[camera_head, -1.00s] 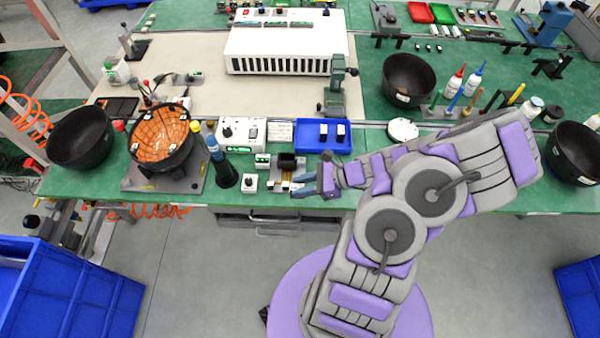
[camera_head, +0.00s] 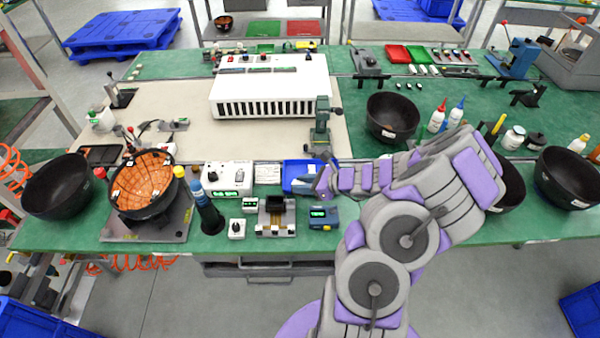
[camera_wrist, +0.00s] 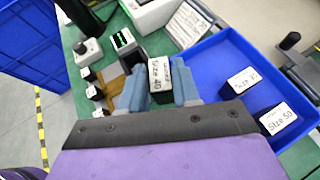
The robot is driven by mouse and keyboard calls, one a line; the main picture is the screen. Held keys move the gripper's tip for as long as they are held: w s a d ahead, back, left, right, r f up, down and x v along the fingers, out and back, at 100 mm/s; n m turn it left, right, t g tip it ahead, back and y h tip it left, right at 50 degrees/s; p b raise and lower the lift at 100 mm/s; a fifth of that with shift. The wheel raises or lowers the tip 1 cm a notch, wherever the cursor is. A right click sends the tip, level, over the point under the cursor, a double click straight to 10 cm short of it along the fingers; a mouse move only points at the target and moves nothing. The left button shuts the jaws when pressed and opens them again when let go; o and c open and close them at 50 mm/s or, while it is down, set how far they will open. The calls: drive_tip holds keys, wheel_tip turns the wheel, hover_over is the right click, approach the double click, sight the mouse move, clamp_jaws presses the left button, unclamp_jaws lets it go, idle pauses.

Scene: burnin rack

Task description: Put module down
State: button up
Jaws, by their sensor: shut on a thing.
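My gripper (camera_wrist: 160,92) is shut on a small black module (camera_wrist: 158,76) with a white label that seems to read "Size 40". In the wrist view, the module sits between the two blue-grey fingers, just left of the blue tray (camera_wrist: 220,62). Two other labelled black modules (camera_wrist: 240,82) (camera_wrist: 277,119) lie in the tray.
A test fixture (camera_head: 275,222) with a dark slot stands at the table's front edge. Black bowls (camera_head: 394,117) stand to the right.

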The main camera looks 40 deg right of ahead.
drive_tip(key=w+d, duration=0.1)
drive_tip(key=w, duration=0.2)
drive_tip(key=w+d+b, duration=0.1)
drive_tip(key=w+d, duration=0.1)
drive_tip(key=w+d+f+b, duration=0.1)
drive_tip(key=w, duration=0.2)
drive_tip(key=shift+w+d, duration=0.15)
drive_tip(key=shift+w, duration=0.2)
wheel_tip(320, 180, down, 4)
drive_tip(key=shift+w+r+b, duration=0.15)
drive_tip(key=shift+b, duration=0.7)
drive_tip(key=shift+r, duration=0.1)
drive_tip(key=o, duration=1.1)
drive_tip(key=shift+c, duration=0.2)
